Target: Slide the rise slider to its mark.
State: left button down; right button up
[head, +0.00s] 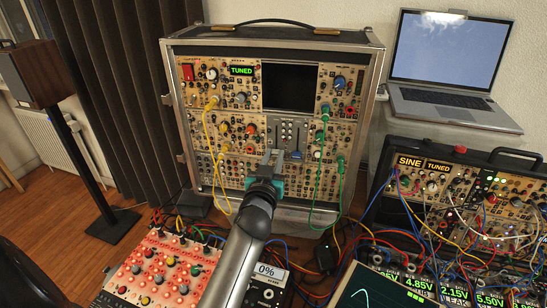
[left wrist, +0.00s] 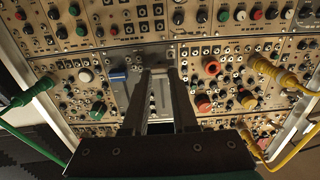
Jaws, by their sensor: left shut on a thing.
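The slider panel (head: 287,130) sits in the middle of the upright rack, with vertical slots and a blue slider cap (head: 297,155) low on its right side. My left gripper (head: 272,157) reaches up to the lower left of this panel, beside the blue cap and apart from it. In the left wrist view the two fingers (left wrist: 160,75) straddle a pale strip of the panel, and the blue cap (left wrist: 118,75) lies to their left. The gripper is shut on a slider cap, which the fingers mostly hide. The slider's label and mark are too small to read. My right gripper is not in view.
Yellow cables (head: 208,130) hang left of the gripper and green cables (head: 342,185) hang to its right. A laptop (head: 445,65) stands at back right.

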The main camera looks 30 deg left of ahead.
aim_at(277, 124)
pick_arm(q)
jog(key=shift+r, duration=0.1)
dwell(0.8)
notch_tip(277, 124, up, 7)
jog(key=p, duration=0.6)
jog(key=shift+p, duration=0.3)
jog(key=c, duration=0.7)
grip_release()
jog(key=shift+c, duration=0.2)
jog(key=shift+o, duration=0.3)
jog(key=shift+f, duration=0.2)
